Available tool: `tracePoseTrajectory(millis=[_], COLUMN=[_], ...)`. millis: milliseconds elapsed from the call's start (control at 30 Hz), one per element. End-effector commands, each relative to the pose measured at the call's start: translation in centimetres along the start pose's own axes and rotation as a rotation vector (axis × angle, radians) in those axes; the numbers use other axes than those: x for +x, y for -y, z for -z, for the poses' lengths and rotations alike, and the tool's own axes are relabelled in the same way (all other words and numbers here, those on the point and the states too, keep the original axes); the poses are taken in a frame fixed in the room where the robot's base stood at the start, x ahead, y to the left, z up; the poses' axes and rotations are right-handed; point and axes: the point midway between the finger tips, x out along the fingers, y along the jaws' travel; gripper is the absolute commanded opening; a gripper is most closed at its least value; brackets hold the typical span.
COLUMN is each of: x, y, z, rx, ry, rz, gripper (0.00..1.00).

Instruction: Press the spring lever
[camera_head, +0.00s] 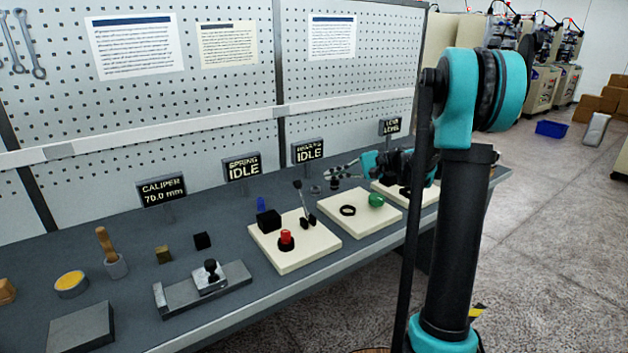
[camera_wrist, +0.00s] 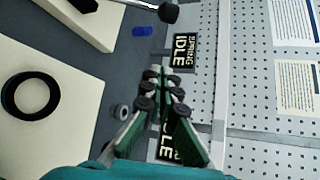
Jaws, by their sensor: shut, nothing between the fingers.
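The spring lever (camera_head: 304,203) is a thin rod with a black knob, leaning on a cream base plate (camera_head: 290,258) in the head view. In the wrist view its dark knob (camera_wrist: 168,12) shows at the top edge, beyond my fingertips. The sign above this station (camera_head: 242,167) reads "SPRING IDLE"; it also shows sideways in the wrist view (camera_wrist: 183,52). My gripper (camera_head: 332,174) is to the right of the lever, apart from it. In the wrist view my gripper (camera_wrist: 160,78) is shut with nothing between its fingers.
The spring plate also holds a red button (camera_head: 286,239) and a black block (camera_head: 269,221). The neighbouring plate (camera_head: 352,222) holds a black ring (camera_head: 348,210) and a green piece (camera_head: 376,200). A blue piece (camera_head: 261,204) stands behind the spring plate. A pegboard (camera_head: 210,100) backs the bench.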

Motion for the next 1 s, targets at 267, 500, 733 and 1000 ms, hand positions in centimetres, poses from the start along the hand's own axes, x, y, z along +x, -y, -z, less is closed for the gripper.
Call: tracePoseTrajectory(millis=[267,500,733,1000], x=[4.3,9.1,8.8,8.3], y=[0.0,0.0,0.0,0.0], z=[-0.1,-0.1,-2.5,-3.8], rx=[-0.002,-0.002,0.000,0.000], ry=[0.004,0.003,-0.001,-0.001], rz=[-0.002,-0.002,0.000,-0.001], gripper=[0.00,0.00,0.00,0.00])
